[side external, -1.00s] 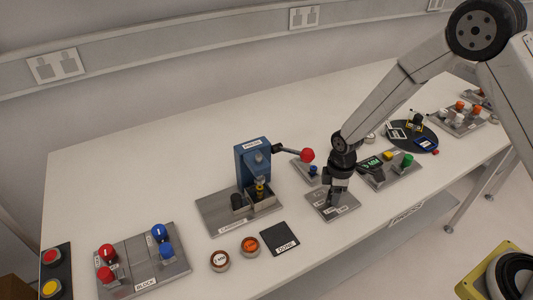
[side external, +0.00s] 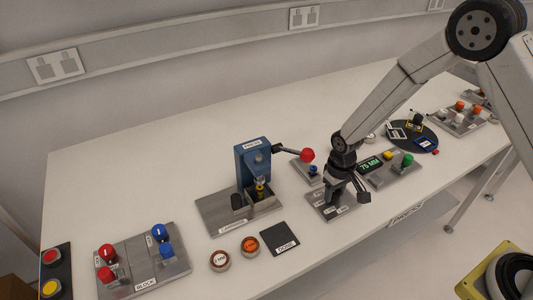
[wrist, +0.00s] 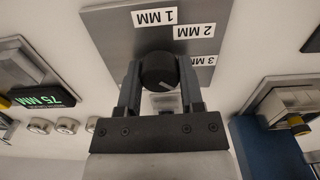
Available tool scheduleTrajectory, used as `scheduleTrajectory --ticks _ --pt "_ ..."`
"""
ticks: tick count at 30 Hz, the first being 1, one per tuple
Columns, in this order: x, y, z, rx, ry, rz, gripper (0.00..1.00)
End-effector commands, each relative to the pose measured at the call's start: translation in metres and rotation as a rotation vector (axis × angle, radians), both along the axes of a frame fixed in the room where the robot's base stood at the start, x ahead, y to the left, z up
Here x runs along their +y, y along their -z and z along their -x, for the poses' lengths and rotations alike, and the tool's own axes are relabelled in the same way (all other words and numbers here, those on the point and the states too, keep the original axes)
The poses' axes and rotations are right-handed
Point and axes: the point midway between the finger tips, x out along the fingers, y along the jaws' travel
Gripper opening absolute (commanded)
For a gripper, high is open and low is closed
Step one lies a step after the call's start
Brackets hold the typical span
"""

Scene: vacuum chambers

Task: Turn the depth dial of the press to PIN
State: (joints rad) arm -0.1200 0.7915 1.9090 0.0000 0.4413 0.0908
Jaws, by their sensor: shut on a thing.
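The depth dial is a round black knob (wrist: 158,72) on a grey plate (wrist: 112,40) in the wrist view. Labels 1 MM (wrist: 155,16), 2 MM (wrist: 195,31) and 3 MM (wrist: 195,59) lie around it; no PIN label can be read. A short pale mark on the knob points to the lower right of that picture. My gripper (wrist: 160,80) is shut on the knob, one finger on each side. In the side view my gripper (side external: 335,199) stands over the plate (side external: 320,212) and hides the knob. The blue press (side external: 252,160) stands to its left.
The press lever's red ball (side external: 307,155) is close to the left of my wrist. A display reading 75 MM (side external: 370,164) and a plate with buttons (side external: 402,172) stand to the right. A black DONE pad (side external: 279,238) lies front left.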

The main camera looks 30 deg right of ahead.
Motion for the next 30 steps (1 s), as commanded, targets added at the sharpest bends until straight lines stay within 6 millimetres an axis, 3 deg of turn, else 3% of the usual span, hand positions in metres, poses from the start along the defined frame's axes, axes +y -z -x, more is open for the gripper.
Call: scheduleTrajectory --ticks 12,29,30 --pt "0.0002 -0.0006 -0.0008 -0.002 0.262 0.0 0.0" --pt "0.0001 -0.0006 -0.0008 -0.002 0.31 -0.001 0.0" --pt "0.0001 -0.0006 -0.0008 -0.002 0.31 -0.001 0.55"
